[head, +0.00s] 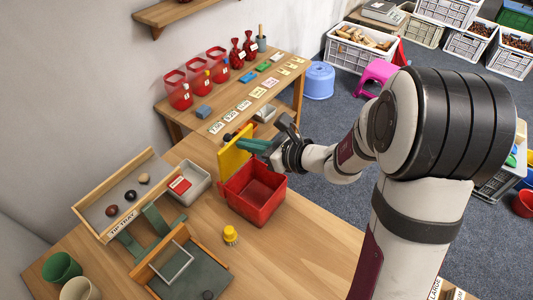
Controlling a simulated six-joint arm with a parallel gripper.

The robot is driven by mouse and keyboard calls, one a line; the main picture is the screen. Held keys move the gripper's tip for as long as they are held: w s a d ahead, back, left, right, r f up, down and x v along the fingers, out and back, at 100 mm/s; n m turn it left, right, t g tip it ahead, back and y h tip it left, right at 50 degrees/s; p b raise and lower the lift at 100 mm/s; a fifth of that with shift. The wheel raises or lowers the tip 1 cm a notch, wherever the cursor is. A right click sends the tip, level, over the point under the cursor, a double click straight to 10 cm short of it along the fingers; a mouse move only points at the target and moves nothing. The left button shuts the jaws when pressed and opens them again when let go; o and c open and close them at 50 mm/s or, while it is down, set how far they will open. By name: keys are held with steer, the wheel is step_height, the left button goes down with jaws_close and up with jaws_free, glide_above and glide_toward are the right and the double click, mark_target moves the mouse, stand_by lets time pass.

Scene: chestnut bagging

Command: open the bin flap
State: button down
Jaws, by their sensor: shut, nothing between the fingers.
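The red bin (262,210) stands on the wooden table in the head view. Its yellow flap (233,160) stands raised along the bin's back-left edge, and the red inside of the bin shows from above. My gripper (249,143) is above the bin's back side, with its teal fingers pointing left at the flap's upper part. The fingers are shut with nothing between them. They overlap the flap's upper edge in the picture; I cannot tell whether they touch it. Part of the flap and the bin's back corner are hidden behind my gripper.
A wooden tip tray (82,211) with several chestnuts stands left of the bin, near a grey box (198,190). A back table holds red jars (178,97) and cards. The table right of the brush is clear.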

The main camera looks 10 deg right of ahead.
steer(key=v, duration=1.3)
steer(key=shift+r, duration=0.35)
steer(key=s+a+f+n+g+h, duration=0.1)
steer(key=s+a+f+n+g, duration=0.1)
steer(key=s+a+n+g, duration=0.9)
steer(key=s+d+f+n+h, duration=0.1)
steer(key=s+d+n+h, duration=0.2)
steer(key=s+n, duration=0.2)
steer(key=s+d+f+n+t+h, duration=0.1)
steer(key=s+d+n+h, duration=0.2)
steer(key=s+n, duration=0.2)
steer(key=shift+s+f+n+h, duration=0.25)
steer(key=shift+s+n+h, duration=0.05)
steer(key=shift+s, duration=0.15)
